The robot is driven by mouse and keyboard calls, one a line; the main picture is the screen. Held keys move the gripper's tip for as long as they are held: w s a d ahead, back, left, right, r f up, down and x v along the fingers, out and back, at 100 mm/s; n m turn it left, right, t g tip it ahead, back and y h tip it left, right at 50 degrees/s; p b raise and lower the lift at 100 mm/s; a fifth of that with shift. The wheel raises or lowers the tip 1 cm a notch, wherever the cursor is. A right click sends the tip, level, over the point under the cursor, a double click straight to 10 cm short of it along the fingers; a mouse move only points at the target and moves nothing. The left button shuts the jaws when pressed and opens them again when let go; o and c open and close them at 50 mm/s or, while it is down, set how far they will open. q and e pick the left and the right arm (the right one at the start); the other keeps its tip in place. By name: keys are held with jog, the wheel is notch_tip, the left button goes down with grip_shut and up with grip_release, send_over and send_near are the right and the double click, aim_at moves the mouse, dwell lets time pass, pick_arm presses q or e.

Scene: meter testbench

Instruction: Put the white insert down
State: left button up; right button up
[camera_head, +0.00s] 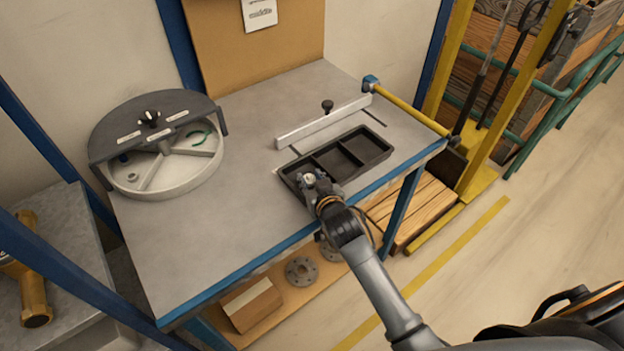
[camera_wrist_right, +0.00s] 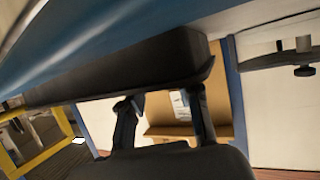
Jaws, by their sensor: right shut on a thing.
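My right gripper (camera_head: 312,183) is over the near left compartment of the black tray (camera_head: 375,163) on the workbench. A small pale round piece, the white insert (camera_head: 309,179), shows at its fingertips, and the gripper is shut on it. The fingers hide part of the insert and of that compartment, so I cannot tell whether the insert touches the tray floor. In the right wrist view, the two fingers (camera_wrist_right: 158,103) reach up near a dark tray wall (camera_wrist_right: 130,70); the insert does not show clearly there. My left gripper is out of view.
A round grey fixture (camera_head: 165,185) with a dark half cover stands at the bench's left. A metal bar (camera_head: 322,122) with a black knob lies behind the tray. The middle of the grey bench top (camera_head: 225,225) is clear. A blue edge (camera_head: 250,265) runs along its front.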

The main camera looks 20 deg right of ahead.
jog(key=shift+s+f, duration=0.1)
jog(key=shift+f, duration=0.05)
jog(key=o, duration=0.8)
jog(key=shift+o, duration=0.2)
jog(key=shift+r, duration=0.25)
jog(key=shift+s, duration=0.25)
jog(key=b+v, duration=0.1)
jog(key=v, duration=1)
jog(key=shift+s+r, duration=0.15)
jog(key=shift+r, duration=0.05)
